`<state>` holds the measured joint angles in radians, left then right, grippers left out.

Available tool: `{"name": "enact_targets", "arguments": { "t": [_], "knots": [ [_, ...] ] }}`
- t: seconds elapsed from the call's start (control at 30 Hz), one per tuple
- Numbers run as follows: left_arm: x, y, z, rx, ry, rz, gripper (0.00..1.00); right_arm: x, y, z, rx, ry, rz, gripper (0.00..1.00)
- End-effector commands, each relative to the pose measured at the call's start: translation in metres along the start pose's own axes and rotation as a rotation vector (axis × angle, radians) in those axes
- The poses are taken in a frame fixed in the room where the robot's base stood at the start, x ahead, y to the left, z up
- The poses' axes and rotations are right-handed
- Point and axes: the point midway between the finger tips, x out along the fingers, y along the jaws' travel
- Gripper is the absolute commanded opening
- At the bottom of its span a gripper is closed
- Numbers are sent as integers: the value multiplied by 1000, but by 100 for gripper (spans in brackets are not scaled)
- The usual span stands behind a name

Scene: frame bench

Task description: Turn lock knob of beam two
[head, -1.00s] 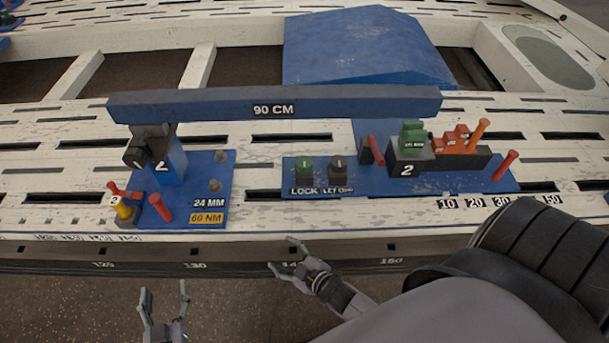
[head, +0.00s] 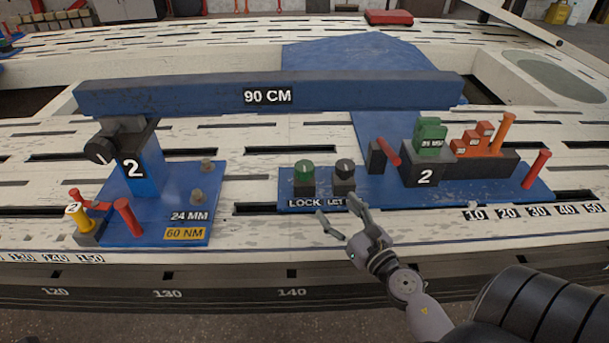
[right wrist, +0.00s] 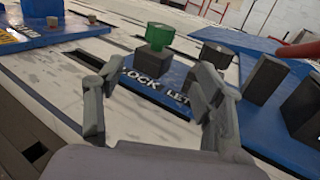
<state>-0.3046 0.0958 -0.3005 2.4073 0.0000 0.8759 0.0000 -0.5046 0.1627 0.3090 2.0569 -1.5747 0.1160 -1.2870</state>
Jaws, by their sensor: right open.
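The lock knob (head: 304,173) is a green cylinder on a dark base, with a LOCK label (head: 304,203) in front, on the blue plate (head: 375,190). In the right wrist view the green knob (right wrist: 159,36) stands upright beyond and between my fingers. A black knob (head: 344,172) with a partly hidden label stands just right of it. My right gripper (head: 342,217) is open and empty, in front of the two knobs and apart from the green one; its fingers also show in the right wrist view (right wrist: 160,108). My left gripper is out of view.
A blue 90 CM beam (head: 200,97) spans behind the knobs. The left stand (head: 150,170) carries a black knob and a 2 label. Right of the knobs are a red handle (head: 388,152), a green block (head: 430,137) and orange blocks (head: 475,138).

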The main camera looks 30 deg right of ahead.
Motion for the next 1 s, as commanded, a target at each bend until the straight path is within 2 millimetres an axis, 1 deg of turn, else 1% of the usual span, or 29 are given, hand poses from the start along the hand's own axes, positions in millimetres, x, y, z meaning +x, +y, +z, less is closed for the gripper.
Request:
{"name": "enact_targets", "arguments": {
  "t": [0.03,0.07,0.4,0.7,0.83,1.0],
  "knots": [
    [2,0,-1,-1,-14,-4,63,9,0,5,3,-2,0,63],
    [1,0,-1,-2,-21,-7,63,14,0,6,4,-3,1,63],
    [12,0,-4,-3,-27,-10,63,80,1,4,8,-2,1,63],
    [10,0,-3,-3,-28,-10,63,135,1,1,9,-1,1,63],
    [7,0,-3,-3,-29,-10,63,150,1,0,9,0,1,63],
    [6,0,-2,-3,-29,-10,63,160,1,0,9,1,1,63]
  ]
}}
